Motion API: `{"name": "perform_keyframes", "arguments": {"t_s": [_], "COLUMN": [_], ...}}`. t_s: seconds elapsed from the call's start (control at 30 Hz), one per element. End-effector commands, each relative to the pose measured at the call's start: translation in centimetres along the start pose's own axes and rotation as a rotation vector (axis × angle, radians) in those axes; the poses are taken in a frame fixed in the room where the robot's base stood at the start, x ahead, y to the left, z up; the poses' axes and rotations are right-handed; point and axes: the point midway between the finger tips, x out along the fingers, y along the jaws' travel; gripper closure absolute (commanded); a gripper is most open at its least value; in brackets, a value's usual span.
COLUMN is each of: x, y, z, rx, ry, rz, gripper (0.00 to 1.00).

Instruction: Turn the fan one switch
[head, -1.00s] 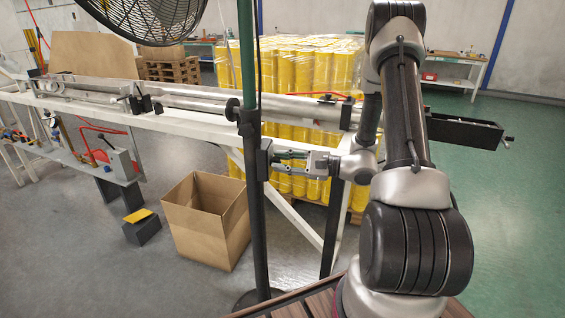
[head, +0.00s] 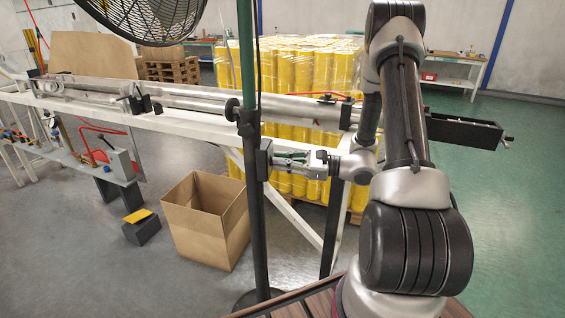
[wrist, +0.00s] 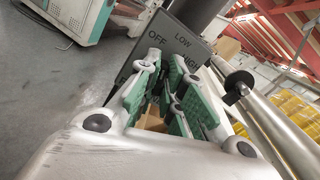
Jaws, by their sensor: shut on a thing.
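The fan (head: 150,14) is a black wire cage, cut off by the top edge of the head view. It is on a dark upright pole (head: 258,215). The switch box (head: 264,160) is a small dark box on the pole, also in the wrist view (wrist: 172,46), with OFF, LOW and HIGH in dark letters. My gripper (head: 275,161) reaches the box from the right. In the wrist view its green-padded fingers (wrist: 167,76) are shut on the switch knob at the box face.
A long white bench with metal tubes (head: 190,98) runs behind the pole. An open cardboard box (head: 208,222) stands on the floor left of it. Wrapped yellow rolls (head: 300,70) are stacked behind. Grey floor is clear at lower left.

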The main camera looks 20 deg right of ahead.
Motion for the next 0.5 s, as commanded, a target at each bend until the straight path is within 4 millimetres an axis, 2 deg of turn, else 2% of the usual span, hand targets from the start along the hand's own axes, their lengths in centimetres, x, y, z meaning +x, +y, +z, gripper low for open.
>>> {"name": "perform_keyframes", "arguments": {"t_s": [0.2, 0.5], "x": [0.07, 0.07], "y": [-0.08, -0.13], "z": [0.05, 0.05], "rx": [0.154, 0.289], "ry": [-0.002, -0.002], "rz": [0.000, 0.000], "gripper": [1.00, 1.00]}}
